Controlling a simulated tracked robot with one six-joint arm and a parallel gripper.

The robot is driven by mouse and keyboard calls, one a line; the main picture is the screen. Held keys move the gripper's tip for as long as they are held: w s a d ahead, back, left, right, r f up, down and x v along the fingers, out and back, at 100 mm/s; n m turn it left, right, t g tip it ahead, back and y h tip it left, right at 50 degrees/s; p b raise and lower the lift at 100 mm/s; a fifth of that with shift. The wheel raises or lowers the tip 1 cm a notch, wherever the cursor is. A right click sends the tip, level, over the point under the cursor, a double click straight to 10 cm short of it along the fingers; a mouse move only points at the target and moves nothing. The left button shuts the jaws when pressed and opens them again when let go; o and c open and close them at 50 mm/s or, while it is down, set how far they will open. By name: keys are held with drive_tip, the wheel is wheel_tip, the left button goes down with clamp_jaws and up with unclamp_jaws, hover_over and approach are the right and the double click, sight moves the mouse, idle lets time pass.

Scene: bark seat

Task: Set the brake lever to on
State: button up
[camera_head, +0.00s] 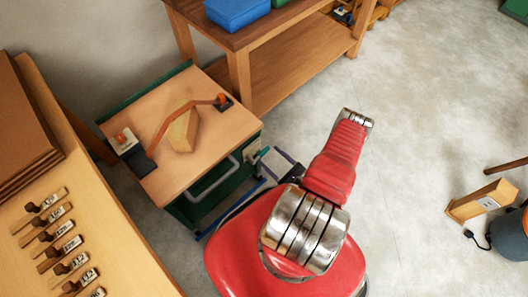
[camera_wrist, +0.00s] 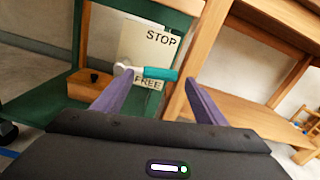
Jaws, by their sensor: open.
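The brake lever (camera_wrist: 160,73) has a teal handle and a pale pivot at its left end. It lies nearly level in front of a pale plate (camera_wrist: 143,38) marked STOP above and FREE below, just over the word FREE. In the head view the lever (camera_head: 261,152) juts from the right side of a green cart. My gripper (camera_wrist: 157,82) is open, with purple fingers either side of the handle in the picture. I cannot tell whether the handle is between them in depth. In the head view my gripper (camera_head: 270,160) is close to the lever, partly behind my red arm.
The cart's wooden top (camera_head: 160,190) carries an orange strap (camera_head: 183,113) over a wooden wedge (camera_head: 184,131). A wooden bench (camera_head: 240,72) stands behind, close to the cart. A table with labelled pegs (camera_head: 60,235) is at left. The floor on the right is mostly clear.

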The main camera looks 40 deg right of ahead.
sight(264, 152)
drive_tip(key=shift+w+a, duration=0.2)
drive_tip(key=shift+w, duration=2.3)
drive_tip(key=c, duration=1.5)
